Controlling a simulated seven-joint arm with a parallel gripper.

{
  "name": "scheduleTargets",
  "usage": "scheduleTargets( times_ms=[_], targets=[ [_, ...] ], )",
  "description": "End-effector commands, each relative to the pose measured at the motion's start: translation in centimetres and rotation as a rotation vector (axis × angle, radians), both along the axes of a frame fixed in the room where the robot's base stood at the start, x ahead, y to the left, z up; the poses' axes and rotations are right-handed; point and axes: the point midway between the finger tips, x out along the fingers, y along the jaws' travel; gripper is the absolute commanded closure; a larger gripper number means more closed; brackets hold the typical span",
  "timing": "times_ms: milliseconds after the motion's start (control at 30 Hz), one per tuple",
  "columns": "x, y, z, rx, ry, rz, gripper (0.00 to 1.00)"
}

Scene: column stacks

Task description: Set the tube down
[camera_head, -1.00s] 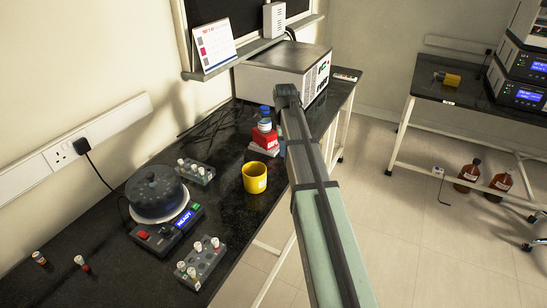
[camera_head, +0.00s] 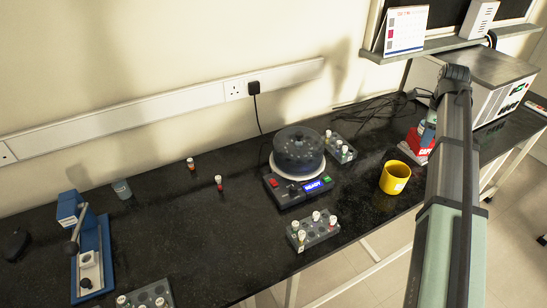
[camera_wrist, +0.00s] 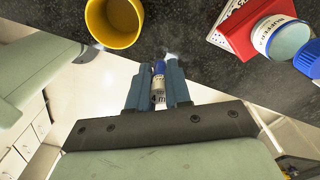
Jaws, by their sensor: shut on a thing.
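My gripper (camera_wrist: 158,66) is shut on a small tube (camera_wrist: 158,86) in the wrist view. The tube has a blue cap and a pale label with dark marks. It sits between the two blue-grey fingers, near the bench edge in that view. In the head view my arm hides the gripper and the tube. The black bench (camera_head: 250,228) has three grey tube racks: one in front of the centrifuge (camera_head: 313,235), one behind it to the right (camera_head: 341,150), and one at the bottom left (camera_head: 148,297). Each holds capped tubes.
A yellow mug (camera_head: 394,179) stands near my arm. The centrifuge (camera_head: 298,152) shows a lit display. Two small tubes (camera_head: 191,164) (camera_head: 219,183) stand loose on the bench. A blue lever device (camera_head: 92,255) is at left. A red box (camera_wrist: 240,30) and buffer bottle (camera_wrist: 285,40) are near my gripper.

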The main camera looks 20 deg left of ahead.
Motion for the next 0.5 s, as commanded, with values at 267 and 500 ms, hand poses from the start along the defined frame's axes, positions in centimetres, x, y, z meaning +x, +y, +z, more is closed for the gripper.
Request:
scheduleTargets(
  times_ms=[267,500],
  targets=[
    [2.4,9.2,0.1,0.000,0.000,0.119,1.00],
    [3.5,18.0,0.2,0.000,0.000,0.226,1.00]
  ],
)
